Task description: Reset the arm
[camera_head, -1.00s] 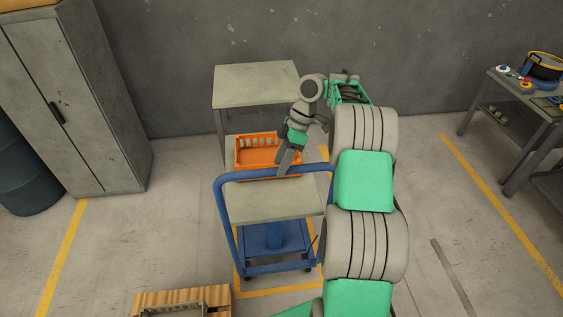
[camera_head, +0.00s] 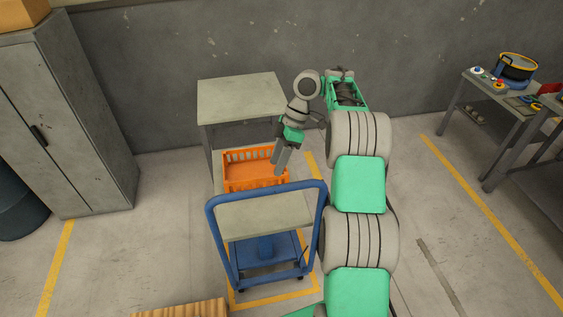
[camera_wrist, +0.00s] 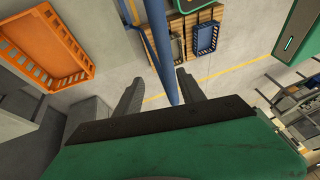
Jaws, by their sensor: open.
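My gripper (camera_head: 281,163) is in the head view, at the end of my raised green and grey arm. Its fingers point down near the right end of an orange crate (camera_head: 254,179). In the wrist view the two fingers of my gripper (camera_wrist: 160,88) are apart with nothing held between them. A blue cart handle (camera_wrist: 160,45) shows beyond the fingers there. I cannot tell whether the gripper touches anything, but the fingers look clear of the crate. The orange crate also shows at the upper left of the wrist view (camera_wrist: 42,52).
The blue cart (camera_head: 262,246) stands left of my arm, its handle raised near the crate. A grey table (camera_head: 241,97) stands against the back wall. A grey cabinet (camera_head: 85,125) is at left. A workbench (camera_head: 500,125) is at right. A wooden pallet (camera_head: 185,309) lies at the bottom.

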